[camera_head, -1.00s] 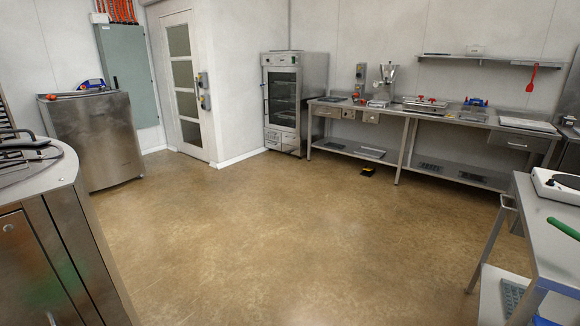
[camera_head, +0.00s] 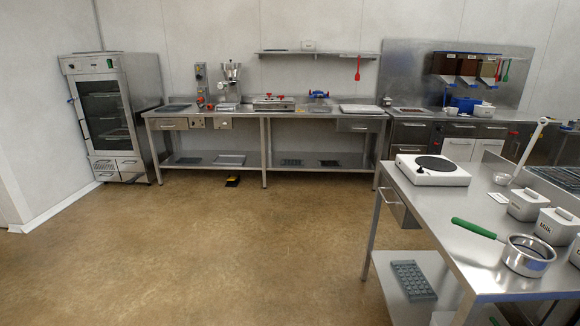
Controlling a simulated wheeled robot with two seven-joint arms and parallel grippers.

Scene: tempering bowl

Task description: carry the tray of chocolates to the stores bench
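Neither of my grippers is in view. I cannot make out which thing is the tray of chocolates. A flat pale tray (camera_head: 361,109) lies on the right end of the long steel bench (camera_head: 230,114) along the back wall. A flat dark item (camera_head: 175,108) lies on the bench's left end. A small flat brownish item (camera_head: 410,110) lies on the counter further right. All are too small to tell their contents. I cannot tell which surface is the stores bench.
A glass-door cabinet (camera_head: 105,120) stands at the back left. A near steel table (camera_head: 440,205) on the right carries a white hotplate (camera_head: 432,171), a green-handled pan (camera_head: 527,258) and lidded tubs (camera_head: 526,204). A yellow-black item (camera_head: 232,181) lies under the back bench. The middle floor (camera_head: 240,250) is clear.

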